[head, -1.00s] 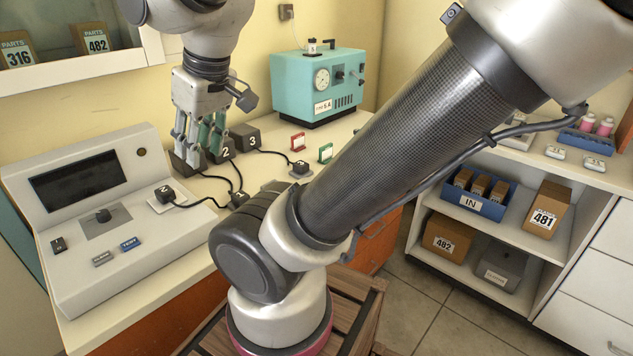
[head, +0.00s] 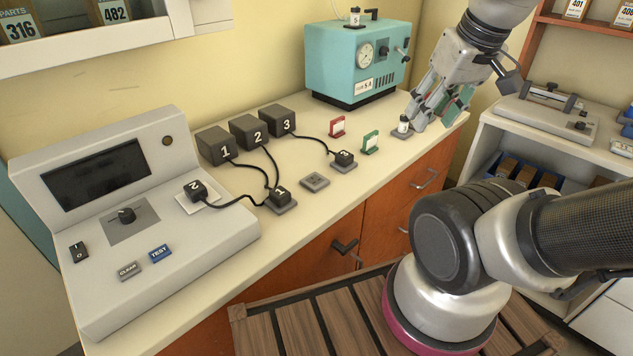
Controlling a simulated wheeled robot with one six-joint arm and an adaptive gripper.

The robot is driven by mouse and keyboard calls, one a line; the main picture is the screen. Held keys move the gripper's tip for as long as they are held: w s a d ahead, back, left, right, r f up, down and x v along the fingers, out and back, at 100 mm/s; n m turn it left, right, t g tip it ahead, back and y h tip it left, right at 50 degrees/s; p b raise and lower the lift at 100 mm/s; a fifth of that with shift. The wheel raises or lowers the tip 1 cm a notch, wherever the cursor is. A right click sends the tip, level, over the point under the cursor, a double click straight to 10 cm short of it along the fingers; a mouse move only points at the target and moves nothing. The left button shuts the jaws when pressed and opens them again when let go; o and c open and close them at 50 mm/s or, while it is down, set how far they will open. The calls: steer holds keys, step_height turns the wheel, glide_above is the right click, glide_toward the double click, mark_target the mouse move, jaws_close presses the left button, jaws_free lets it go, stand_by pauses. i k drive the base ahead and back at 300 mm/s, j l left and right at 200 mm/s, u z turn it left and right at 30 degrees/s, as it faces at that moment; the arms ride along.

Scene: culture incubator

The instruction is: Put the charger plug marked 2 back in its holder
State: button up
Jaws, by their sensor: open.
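The charger plug marked 2 (head: 196,191) is a small black block on a pale pad on the sloping console (head: 215,228), at left in the head view. Its cord runs right across the counter, toward the charger boxes. A flat grey holder (head: 314,182) on the counter is empty. It sits between a holder bearing plug 1 (head: 281,197) and one bearing plug 3 (head: 344,158). My gripper (head: 426,112) is open at the far right end of the counter, well away from plug 2. No object shows between its fingers.
Charger boxes 1 (head: 217,146), 2 (head: 249,131) and 3 (head: 277,120) stand along the wall. A red stand (head: 337,126) and green stand (head: 370,142) are near a teal machine (head: 362,62). A small white bottle (head: 403,124) stands beside my gripper. Cords cross the counter.

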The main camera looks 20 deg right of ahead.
mark_target(195, 191)
steer(key=i+u, duration=0.1)
steer(key=u, duration=0.75)
